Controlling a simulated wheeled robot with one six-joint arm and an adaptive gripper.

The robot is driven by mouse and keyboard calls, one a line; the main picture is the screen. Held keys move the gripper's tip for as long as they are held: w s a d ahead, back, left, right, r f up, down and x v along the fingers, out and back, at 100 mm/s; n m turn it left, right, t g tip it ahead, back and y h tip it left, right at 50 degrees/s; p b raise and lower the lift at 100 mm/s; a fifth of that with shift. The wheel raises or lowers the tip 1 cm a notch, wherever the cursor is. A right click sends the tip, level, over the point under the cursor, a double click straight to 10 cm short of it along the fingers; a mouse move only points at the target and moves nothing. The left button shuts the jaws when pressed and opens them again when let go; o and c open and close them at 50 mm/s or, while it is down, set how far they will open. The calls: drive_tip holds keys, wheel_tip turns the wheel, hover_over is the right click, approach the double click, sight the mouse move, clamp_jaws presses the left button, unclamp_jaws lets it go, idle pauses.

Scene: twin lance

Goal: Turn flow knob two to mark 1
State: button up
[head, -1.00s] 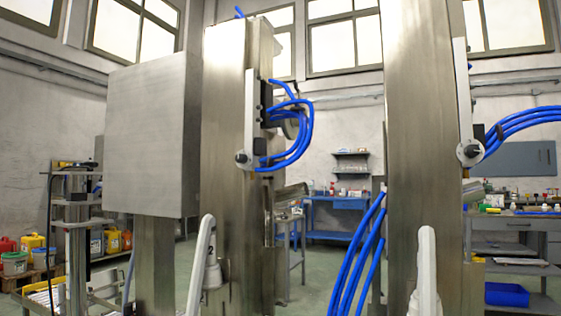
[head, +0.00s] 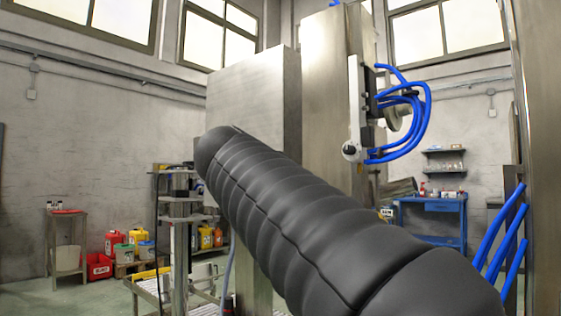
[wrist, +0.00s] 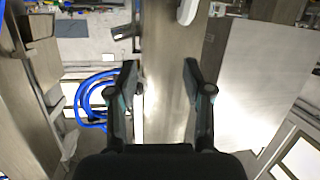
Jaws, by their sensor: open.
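A small round knob with a dark centre (head: 349,150) sits at the lower end of a white upright plate (head: 355,100) on a steel column (head: 327,85). I cannot read any number or mark on it. Blue hoses (head: 422,118) loop out beside the plate, and also show at the left of the wrist view (wrist: 90,100). My gripper (wrist: 160,70) is open and empty in the wrist view, its fingers in front of a steel column (wrist: 165,105). No knob shows clearly there. The gripper is outside the head view.
My black-sleeved arm crosses the head view and hides the lower column. A grey steel cabinet (head: 255,95) stands left of the column. Another steel column (head: 540,150) with blue hoses stands at the right edge. A blue workbench (head: 432,215) is behind. Coloured canisters (head: 115,238) stand at the left.

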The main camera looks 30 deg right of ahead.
sight(347, 149)
wheel_tip(347, 149, up, 10)
drive_tip(key=d+m+g+h, duration=0.2)
drive_tip(key=m+h, duration=0.2)
drive_tip(key=m, duration=0.1)
drive_tip(key=shift+t, duration=0.4)
drive_tip(key=x, duration=0.4)
drive_tip(key=p+x, duration=0.1)
drive_tip(key=x, duration=0.3)
drive_tip(key=p+x, duration=0.1)
drive_tip(key=x, duration=0.4)
drive_tip(key=shift+s+d+f, duration=0.1)
drive_tip(key=shift+s+d, duration=0.15)
clamp_jaws()
